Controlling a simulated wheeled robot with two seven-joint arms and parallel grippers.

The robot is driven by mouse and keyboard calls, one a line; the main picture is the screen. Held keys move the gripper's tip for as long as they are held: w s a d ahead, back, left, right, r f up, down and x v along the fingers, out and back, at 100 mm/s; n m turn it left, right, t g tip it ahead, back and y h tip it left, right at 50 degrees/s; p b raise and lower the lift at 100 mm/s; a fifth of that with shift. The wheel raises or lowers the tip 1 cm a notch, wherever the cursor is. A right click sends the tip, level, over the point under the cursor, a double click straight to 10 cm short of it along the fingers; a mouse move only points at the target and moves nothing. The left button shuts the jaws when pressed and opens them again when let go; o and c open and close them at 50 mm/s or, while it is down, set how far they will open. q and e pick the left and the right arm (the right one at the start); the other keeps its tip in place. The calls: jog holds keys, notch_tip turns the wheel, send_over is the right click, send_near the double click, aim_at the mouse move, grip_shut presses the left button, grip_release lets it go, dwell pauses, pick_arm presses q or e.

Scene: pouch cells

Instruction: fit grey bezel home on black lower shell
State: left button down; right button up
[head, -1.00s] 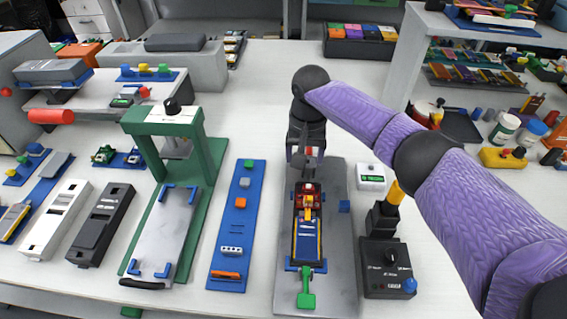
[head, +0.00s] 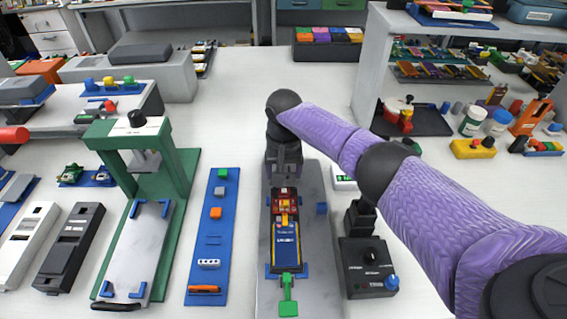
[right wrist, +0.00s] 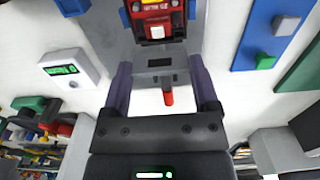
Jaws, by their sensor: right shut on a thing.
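In the head view, a narrow dark shell (head: 271,250) lies on the grey fixture plate, with a blue cell and a red board inside; I take it for the black lower shell. My right gripper (right wrist: 163,82) is shut on a small grey piece with a dark slot, the grey bezel (right wrist: 160,63), at that end. I cannot tell whether bezel and shell touch. In the head view the gripper (head: 285,172) is at the far end of the shell and hides the bezel. My left gripper is out of view.
A green clip (head: 288,295) sits at the shell's near end. A blue strip (head: 209,250) with small parts and a green press (head: 184,190) stand left. A black control box (head: 367,270) stands right. A black housing (head: 70,245) lies far left. A red peg (right wrist: 168,96) shows between the fingers.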

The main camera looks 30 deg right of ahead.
jog(key=shift+f, duration=0.85)
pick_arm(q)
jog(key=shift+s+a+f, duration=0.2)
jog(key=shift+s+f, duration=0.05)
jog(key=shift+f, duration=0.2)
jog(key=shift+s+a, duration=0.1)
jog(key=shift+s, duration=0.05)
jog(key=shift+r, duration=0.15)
pick_arm(e)
jog(key=shift+r, duration=0.1)
pick_arm(q)
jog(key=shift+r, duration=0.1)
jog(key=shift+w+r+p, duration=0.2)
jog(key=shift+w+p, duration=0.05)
jog(key=shift+p, duration=0.05)
